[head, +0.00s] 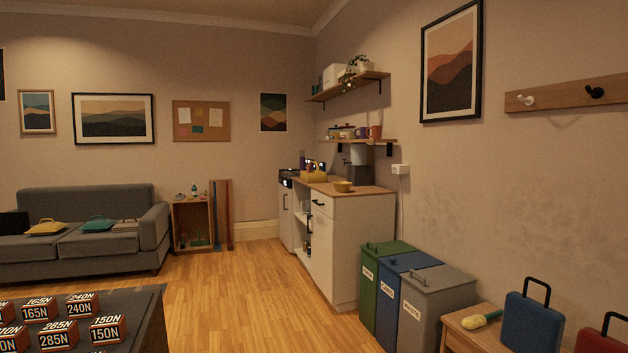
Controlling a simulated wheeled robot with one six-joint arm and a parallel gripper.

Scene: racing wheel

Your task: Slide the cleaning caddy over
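I cannot pick out the cleaning caddy for certain. A small yellow box-like thing (314,177) stands on the wooden counter (362,190) beside the far wall units, too small to tell what it is or holds. A yellow bowl (343,186) sits nearer the counter's front end. My gripper is not in view.
Three lidded bins, green (369,290), blue (391,311) and grey (430,306), stand along the right wall. A low wooden bench (468,338) with a blue case (530,322) is front right. A dark table (142,308) with labelled blocks is front left. Wooden floor between is clear.

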